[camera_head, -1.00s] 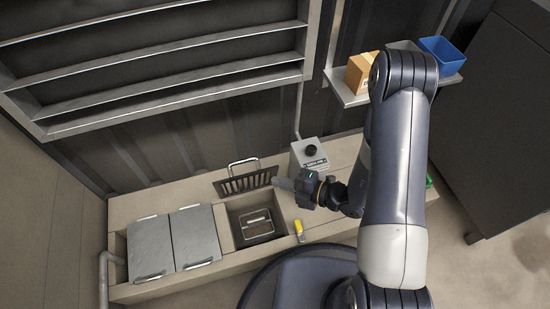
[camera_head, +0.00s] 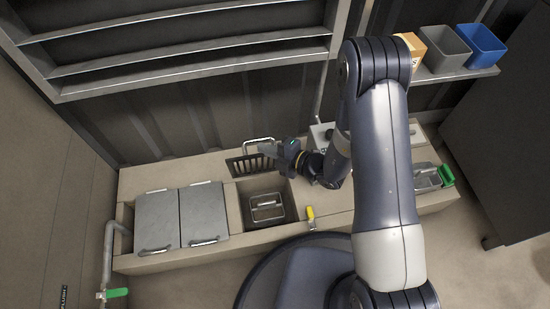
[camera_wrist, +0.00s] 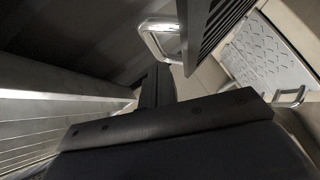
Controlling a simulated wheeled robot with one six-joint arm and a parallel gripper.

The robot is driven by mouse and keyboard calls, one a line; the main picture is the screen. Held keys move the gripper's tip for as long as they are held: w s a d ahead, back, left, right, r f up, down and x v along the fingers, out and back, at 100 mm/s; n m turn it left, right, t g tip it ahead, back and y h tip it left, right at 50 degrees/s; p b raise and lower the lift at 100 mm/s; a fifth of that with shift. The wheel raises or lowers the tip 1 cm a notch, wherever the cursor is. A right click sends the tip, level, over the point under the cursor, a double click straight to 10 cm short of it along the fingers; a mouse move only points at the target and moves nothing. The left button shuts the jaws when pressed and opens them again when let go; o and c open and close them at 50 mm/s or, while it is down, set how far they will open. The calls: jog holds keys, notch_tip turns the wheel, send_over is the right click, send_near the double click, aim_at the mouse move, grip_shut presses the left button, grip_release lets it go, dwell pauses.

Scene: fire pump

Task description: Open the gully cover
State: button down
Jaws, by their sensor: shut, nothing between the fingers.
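The gully cover is a dark slotted grate (camera_head: 246,166) with a bright metal handle (camera_head: 256,141) on its far edge. It stands raised, tilted up behind the square pit (camera_head: 235,209). The grate (camera_wrist: 207,28) and its handle (camera_wrist: 150,35) also show in the wrist view, close ahead. My gripper (camera_head: 267,149) is shut and empty, at the upper right of the grate by the handle. Whether it touches the grate or handle I cannot tell. Inside the pit sits a basket with a metal handle (camera_head: 267,207).
Two grey plates (camera_head: 180,218) with handles lie left of the pit. A yellow-handled valve (camera_head: 310,213) stands at its front right. A control box (camera_head: 322,135) is partly behind my arm. A shelf (camera_head: 465,76) with bins is upper right. A green-handled pipe valve (camera_head: 117,292) is lower left.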

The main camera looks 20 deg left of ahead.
jog(key=shift+w+a+f, duration=0.3)
jog(key=shift+w+a, duration=0.05)
jog(key=shift+w, duration=0.25)
jog(key=w, duration=0.1)
jog(key=w+a+p, duration=0.1)
jog(key=w, duration=0.1)
jog(key=w+a, duration=0.1)
jog(key=shift+w+a+r, duration=0.2)
jog(key=shift+r, duration=0.2)
